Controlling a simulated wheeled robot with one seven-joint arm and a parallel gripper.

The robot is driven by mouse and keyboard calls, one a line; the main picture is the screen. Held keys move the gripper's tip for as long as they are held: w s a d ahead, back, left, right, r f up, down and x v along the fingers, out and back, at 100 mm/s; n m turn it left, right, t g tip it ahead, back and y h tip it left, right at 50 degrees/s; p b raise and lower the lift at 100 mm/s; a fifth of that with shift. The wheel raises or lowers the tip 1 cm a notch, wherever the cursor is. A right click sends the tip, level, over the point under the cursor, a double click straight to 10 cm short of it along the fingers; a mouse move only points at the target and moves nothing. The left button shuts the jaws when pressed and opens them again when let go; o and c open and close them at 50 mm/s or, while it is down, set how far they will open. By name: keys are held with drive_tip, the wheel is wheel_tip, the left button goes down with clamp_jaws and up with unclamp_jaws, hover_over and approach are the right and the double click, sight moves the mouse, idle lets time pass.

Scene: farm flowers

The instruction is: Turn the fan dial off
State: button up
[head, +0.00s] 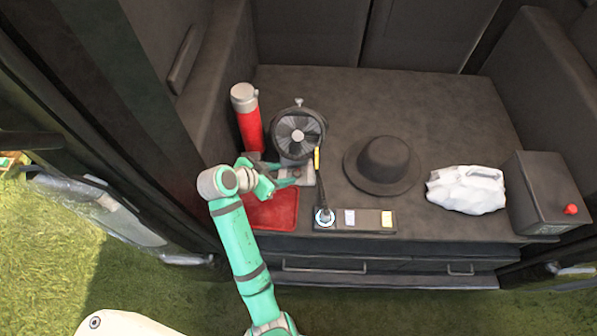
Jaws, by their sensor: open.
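A small dark fan (298,134) with a light grey base stands upright on the dark surface, left of centre. My green gripper (287,176) is at the left and front of the fan's base, with its fingers open. It looks empty. The fan's dial is too small to make out, and the gripper partly covers the base. I cannot tell whether the fingertips touch the fan.
A red bottle (250,130) stands behind my gripper. A red tray (275,211) lies below it. A control panel (370,222) with an upright dark lever (320,186) is close right. A black hat (382,166), white bag (466,190) and dark box (545,193) sit further right.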

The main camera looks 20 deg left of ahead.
sight(297, 172)
drive_tip(key=shift+x, duration=3.7)
drive_tip(key=c, duration=1.1)
